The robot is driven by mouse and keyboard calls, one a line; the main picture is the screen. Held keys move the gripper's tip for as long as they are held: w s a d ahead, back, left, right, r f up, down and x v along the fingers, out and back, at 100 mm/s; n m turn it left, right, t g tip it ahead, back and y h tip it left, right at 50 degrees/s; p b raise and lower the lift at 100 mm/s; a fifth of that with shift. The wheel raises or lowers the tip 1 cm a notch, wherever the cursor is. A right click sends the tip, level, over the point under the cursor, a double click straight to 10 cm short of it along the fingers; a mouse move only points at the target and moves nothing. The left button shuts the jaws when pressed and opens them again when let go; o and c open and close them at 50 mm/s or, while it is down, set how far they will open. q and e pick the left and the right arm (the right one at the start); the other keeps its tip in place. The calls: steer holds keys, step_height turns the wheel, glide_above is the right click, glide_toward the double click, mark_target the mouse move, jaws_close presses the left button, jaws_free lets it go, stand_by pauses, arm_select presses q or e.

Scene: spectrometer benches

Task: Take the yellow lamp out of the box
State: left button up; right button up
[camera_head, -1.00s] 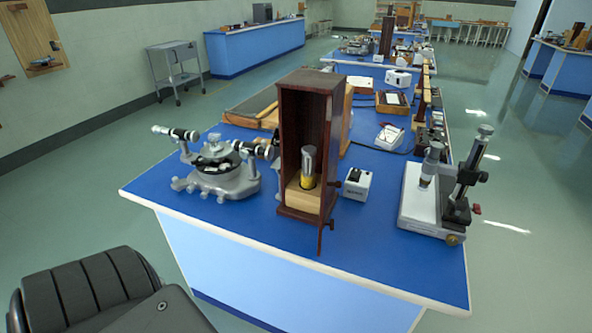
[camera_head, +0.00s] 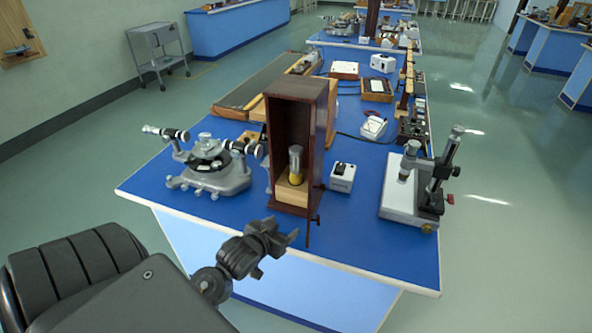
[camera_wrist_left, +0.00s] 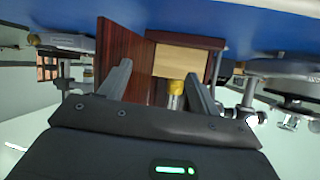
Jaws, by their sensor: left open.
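The yellow lamp (camera_head: 295,168), with a silver-grey top, stands upright on a pale wooden block inside the tall dark-red wooden box (camera_head: 272,128). The box's front is open towards me. My left gripper (camera_head: 287,233) is open and empty, in front of the table edge, short of the box and lower in the picture. In the left wrist view the picture is turned over; the lamp (camera_wrist_left: 176,88) shows between the open fingers, with the box (camera_wrist_left: 120,48) behind, and my gripper body hides part of the lamp. My right gripper is not in view.
A grey spectrometer (camera_head: 212,165) stands left of the box. A small white switch box (camera_head: 342,177) is close on its right. A microscope stand (camera_head: 420,195) is at the right edge. The blue tabletop (camera_head: 165,195) is bare along its front.

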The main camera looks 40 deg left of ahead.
mark_target(293, 156)
arm_select(q)
steer(key=w+a+r+n+t+y, duration=0.1)
steer(key=w+a+r+t, duration=0.2)
steer(key=r, duration=0.3)
steer(key=w+a+r+t, duration=0.2)
steer(key=a+r, duration=0.2)
steer(key=r, duration=0.2)
steer(key=w, duration=0.2)
steer(key=w+p, duration=0.1)
steer(key=w, duration=0.2)
steer(key=shift+w+a+f, duration=0.15)
steer(key=shift+w+a, duration=0.15)
steer(key=shift+w, duration=0.05)
steer(key=shift+w+r+p, duration=0.2)
steer(key=shift+p, duration=0.2)
steer(key=w+p, duration=0.1)
steer(key=w, duration=0.1)
steer(key=w+a, duration=0.1)
steer(key=w, duration=0.1)
steer(key=shift+w+p, duration=0.35)
steer(key=shift+p, duration=0.05)
jaws_close()
